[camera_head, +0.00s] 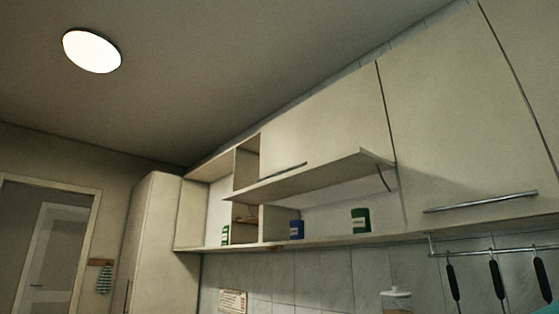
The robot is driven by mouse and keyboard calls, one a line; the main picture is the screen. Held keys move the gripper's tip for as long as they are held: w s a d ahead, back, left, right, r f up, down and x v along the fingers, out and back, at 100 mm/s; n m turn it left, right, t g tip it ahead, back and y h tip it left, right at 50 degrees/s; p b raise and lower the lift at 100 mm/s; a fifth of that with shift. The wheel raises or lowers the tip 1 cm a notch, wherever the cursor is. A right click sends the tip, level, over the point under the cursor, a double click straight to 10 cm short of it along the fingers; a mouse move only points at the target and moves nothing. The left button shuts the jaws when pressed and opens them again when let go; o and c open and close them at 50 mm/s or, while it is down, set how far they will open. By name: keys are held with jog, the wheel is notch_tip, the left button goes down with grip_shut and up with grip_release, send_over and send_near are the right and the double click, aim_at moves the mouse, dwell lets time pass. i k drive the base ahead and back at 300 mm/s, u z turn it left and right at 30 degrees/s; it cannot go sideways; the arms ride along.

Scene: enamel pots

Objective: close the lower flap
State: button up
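The lower flap (315,175) of the wall cabinet is raised and sticks out toward me, seen edge-on and a little from below. A support stay (383,179) shows under its right end. Below it the lower compartment is open, with a blue tin (297,229) and a green tin (361,220) standing on the shelf. Above it the upper front (325,112) is shut, with a bar handle (278,171) along its bottom edge. My gripper is not in view.
A shut cabinet door (460,110) with a bar handle (480,202) is on the right. Black-handled utensils (495,279) hang from a rail beneath it. A glass jar (397,302) stands below the cabinet. A tall cupboard (150,240) and doorway are at left.

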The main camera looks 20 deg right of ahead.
aim_at(356, 163)
jog(key=u, duration=1.15)
jog(key=i, duration=2.6)
jog(key=z, duration=1.95)
